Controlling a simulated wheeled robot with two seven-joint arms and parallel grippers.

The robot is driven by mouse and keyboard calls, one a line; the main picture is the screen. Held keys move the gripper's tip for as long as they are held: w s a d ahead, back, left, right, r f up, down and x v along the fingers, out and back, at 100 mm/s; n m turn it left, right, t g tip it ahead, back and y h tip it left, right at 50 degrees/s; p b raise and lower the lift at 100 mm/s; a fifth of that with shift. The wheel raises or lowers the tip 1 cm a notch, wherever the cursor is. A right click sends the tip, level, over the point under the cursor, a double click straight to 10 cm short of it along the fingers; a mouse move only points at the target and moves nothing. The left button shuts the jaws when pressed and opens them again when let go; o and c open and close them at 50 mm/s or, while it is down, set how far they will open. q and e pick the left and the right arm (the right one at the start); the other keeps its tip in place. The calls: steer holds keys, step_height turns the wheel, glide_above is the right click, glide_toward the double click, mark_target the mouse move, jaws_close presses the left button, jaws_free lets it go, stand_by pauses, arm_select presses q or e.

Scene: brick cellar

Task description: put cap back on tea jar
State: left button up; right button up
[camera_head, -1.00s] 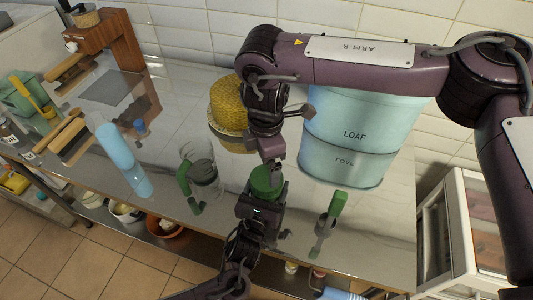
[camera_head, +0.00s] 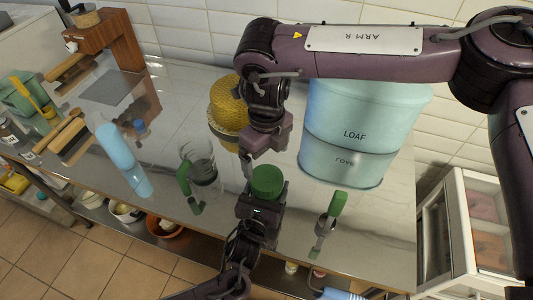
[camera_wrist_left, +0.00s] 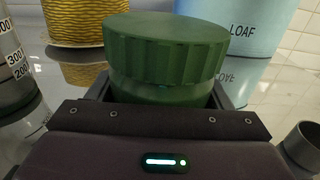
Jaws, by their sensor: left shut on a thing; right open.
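The tea jar (camera_wrist_left: 160,90) is green and upright between the fingers of my left gripper (camera_head: 262,203), which is shut on it. Its lower part is hidden by the gripper. The ridged dark green cap (camera_wrist_left: 165,45) sits on top of the jar in the left wrist view; it also shows from above in the head view (camera_head: 267,182). I see no clear gap under the cap, but cannot tell whether it is fully seated. My right gripper (camera_head: 248,170) is open and empty, just left of and behind the cap; part of it is hidden by its own wrist.
A blue LOAF bin (camera_head: 355,105) stands at the back right and a yellow woven pot (camera_head: 228,103) at the back. A glass jug (camera_head: 203,172) with green handle is left, a green-handled metal tool (camera_head: 326,222) right. A blue cylinder (camera_head: 118,150) stands farther left.

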mark_target(267, 177)
steer(key=shift+n, duration=0.4)
steer(key=shift+f, duration=4)
